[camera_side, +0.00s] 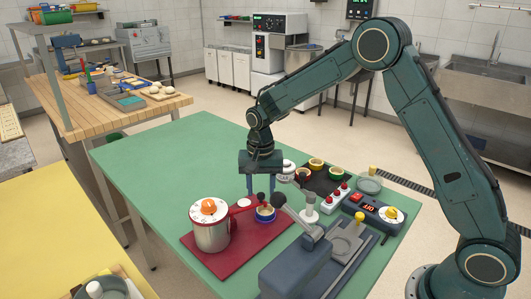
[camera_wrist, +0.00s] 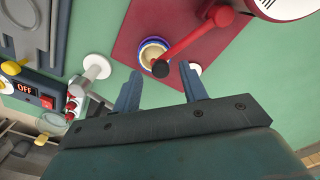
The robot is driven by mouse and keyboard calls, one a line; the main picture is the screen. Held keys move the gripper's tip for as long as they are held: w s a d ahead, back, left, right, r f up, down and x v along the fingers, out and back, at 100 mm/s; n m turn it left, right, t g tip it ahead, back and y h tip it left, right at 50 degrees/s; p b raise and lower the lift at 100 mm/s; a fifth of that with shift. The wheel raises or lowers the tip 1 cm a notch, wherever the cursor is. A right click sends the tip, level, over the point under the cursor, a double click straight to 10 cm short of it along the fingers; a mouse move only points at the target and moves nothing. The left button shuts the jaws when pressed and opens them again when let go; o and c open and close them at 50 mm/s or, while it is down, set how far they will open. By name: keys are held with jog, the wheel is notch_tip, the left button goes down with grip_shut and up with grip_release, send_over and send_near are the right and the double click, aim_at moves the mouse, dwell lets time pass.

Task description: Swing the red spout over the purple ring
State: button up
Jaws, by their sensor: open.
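A steel canister (camera_side: 211,232) with a white top and orange knob (camera_side: 208,206) stands on a dark red board (camera_side: 200,262). Its red spout (camera_side: 238,209) reaches right; in the wrist view the spout (camera_wrist: 196,38) ends in a black tip (camera_wrist: 160,68). The tip lies over the near rim of a small round dish (camera_wrist: 150,45) with a blue-purple rim, seen also in the side view (camera_side: 265,216). This dish is the only purple-looking ring I can make out. My gripper (camera_side: 262,192) is open and empty, pointing down above the black tip, fingers (camera_wrist: 160,82) apart on either side.
A white disc (camera_side: 244,202) lies by the spout. A grey lever device (camera_side: 296,265) stands at right front. The green table (camera_side: 150,170) is clear at left.

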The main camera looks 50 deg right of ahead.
notch_tip(320, 180, up, 13)
jog(key=shift+f, duration=0.2)
dwell(0.3)
jog(key=shift+s+r, duration=0.1)
jog(key=shift+s, duration=0.05)
jog(key=s+r+n+t, duration=0.35)
jog(key=s+r, duration=0.55)
jog(key=s, duration=0.6)
jog(key=s+d+f+n+t, duration=0.1)
jog(key=s+n, duration=0.4)
jog(key=s, duration=1.1)
jog(key=shift+d+f+n+t, duration=0.2)
jog(key=shift+f+n+t, duration=0.15)
jog(key=shift+f+t, duration=0.25)
